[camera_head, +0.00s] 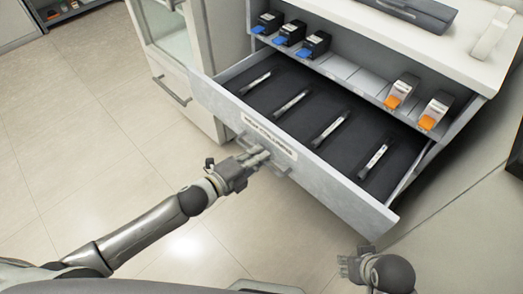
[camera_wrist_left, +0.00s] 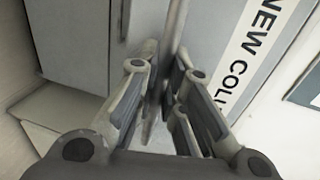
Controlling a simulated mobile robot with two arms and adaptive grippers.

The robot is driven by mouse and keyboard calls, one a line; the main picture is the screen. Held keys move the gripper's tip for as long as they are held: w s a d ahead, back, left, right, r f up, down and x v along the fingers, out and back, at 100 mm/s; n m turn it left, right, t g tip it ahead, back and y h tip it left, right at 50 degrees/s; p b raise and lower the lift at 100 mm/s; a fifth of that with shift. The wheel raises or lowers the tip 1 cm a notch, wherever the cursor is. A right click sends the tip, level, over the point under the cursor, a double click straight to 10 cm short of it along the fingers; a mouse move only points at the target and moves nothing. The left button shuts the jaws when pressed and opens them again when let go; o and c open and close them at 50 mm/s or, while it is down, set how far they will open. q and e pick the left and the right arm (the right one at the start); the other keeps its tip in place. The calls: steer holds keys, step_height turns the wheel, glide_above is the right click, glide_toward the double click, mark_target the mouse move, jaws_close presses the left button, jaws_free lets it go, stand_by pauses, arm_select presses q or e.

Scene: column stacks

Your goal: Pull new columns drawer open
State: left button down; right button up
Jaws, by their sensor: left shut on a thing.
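The new columns drawer (camera_head: 338,192) stands pulled out of the white cabinet, with its dark inside exposed. Several slim white columns (camera_head: 331,128) lie apart in it. A label strip (camera_head: 268,137) is on its front, and part of it, reading "NEW COL", shows in the left wrist view (camera_wrist_left: 258,45). My left gripper (camera_head: 262,158) is at the drawer front, shut on the drawer handle (camera_wrist_left: 176,28), which runs between its fingers in the left wrist view. My right gripper (camera_head: 350,266) is low at the right, away from the drawer; its finger opening is unclear.
On the shelf above the drawer stand blue-tipped units (camera_head: 288,34) and orange-tipped units (camera_head: 436,110). A neighbouring cabinet with a handle (camera_head: 172,91) stands to the left. The tiled floor (camera_head: 80,130) at left is clear.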

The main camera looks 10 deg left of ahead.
arm_select(q)
steer(key=shift+s+a, duration=0.1)
stand_by(0.3)
steer(key=c, duration=1.5)
jaws_free()
steer(key=v, duration=1.2)
steer(key=shift+f, duration=0.1)
